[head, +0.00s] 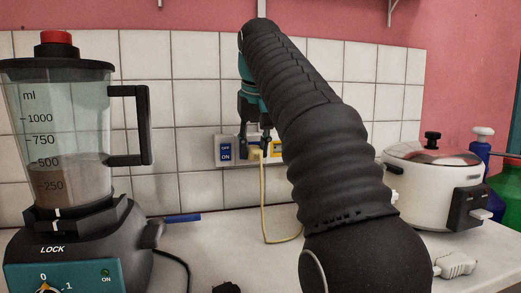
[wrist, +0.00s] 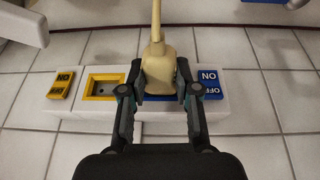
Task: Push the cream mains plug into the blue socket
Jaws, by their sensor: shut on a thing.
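The cream mains plug (wrist: 158,70) is between the two fingers of my gripper (wrist: 160,80), which is shut on it. Its cord runs from the plug to the top edge of the wrist view. The plug is at the blue socket (wrist: 160,98) and covers most of it; only a blue strip shows. I cannot tell whether the pins are in. In the head view my gripper (head: 254,138) reaches down to the wall outlet, and the plug (head: 254,153) shows there with its cord hanging to the counter.
A yellow socket (wrist: 103,88) is open beside the plug, with a yellow switch (wrist: 62,85) and a blue switch (wrist: 209,84) at the ends. A blender (head: 60,150) stands left, a white cooker (head: 420,195) right. Another white plug (head: 455,265) lies on the counter.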

